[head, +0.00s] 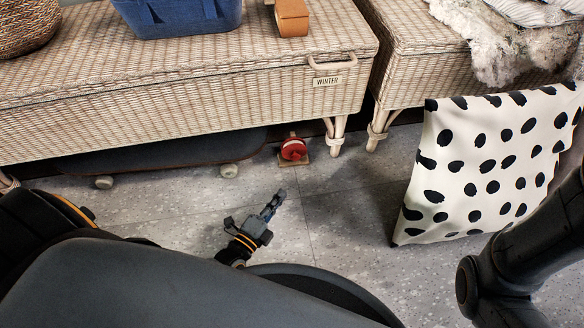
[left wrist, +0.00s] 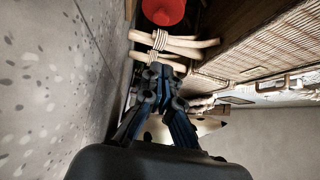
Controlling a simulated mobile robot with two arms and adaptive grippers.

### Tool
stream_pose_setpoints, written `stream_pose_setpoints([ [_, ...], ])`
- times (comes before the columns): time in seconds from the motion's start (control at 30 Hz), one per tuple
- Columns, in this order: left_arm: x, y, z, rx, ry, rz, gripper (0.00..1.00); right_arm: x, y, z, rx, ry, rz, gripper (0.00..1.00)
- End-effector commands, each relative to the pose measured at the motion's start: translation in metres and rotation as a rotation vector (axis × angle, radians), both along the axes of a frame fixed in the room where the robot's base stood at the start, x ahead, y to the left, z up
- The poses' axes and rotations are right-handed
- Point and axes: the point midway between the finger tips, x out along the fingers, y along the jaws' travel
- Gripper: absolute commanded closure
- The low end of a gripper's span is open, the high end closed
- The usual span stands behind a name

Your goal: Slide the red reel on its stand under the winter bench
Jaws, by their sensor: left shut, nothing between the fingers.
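The winter bench (head: 190,110) is a long wicker bench with a "WINTER" label on its front. The red reel (head: 293,149) sits on a small pale wooden stand (head: 307,156) on the floor, close to the bench's right front leg. It stands at the bench's front edge; I cannot tell how much of it is beneath. The reel also shows at the top of the left wrist view (left wrist: 163,10). My left gripper (head: 277,195) is shut and empty, low over the floor in front of the reel, apart from it. Its closed fingers show in the left wrist view (left wrist: 163,76). My right gripper is out of view.
A skateboard (head: 165,153) lies under the bench, left of the reel. A second wicker bench (head: 425,55) stands to the right, with a spotted white bag (head: 490,165) before it. A blue basket (head: 180,18) sits on the winter bench. The floor between gripper and reel is clear.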

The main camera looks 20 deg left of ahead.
Motion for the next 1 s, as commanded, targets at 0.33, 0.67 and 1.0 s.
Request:
stream_pose_setpoints([
  [0.33,0.074,-0.012,-0.006,-0.005,-0.003,-0.002,1.00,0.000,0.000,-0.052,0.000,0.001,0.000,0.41],
  [0.67,0.111,0.006,-0.004,-0.001,0.001,-0.003,1.00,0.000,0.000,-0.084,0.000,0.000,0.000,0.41],
  [1.0,0.117,0.010,0.000,-0.003,0.002,-0.002,1.00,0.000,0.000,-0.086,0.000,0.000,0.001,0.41],
])
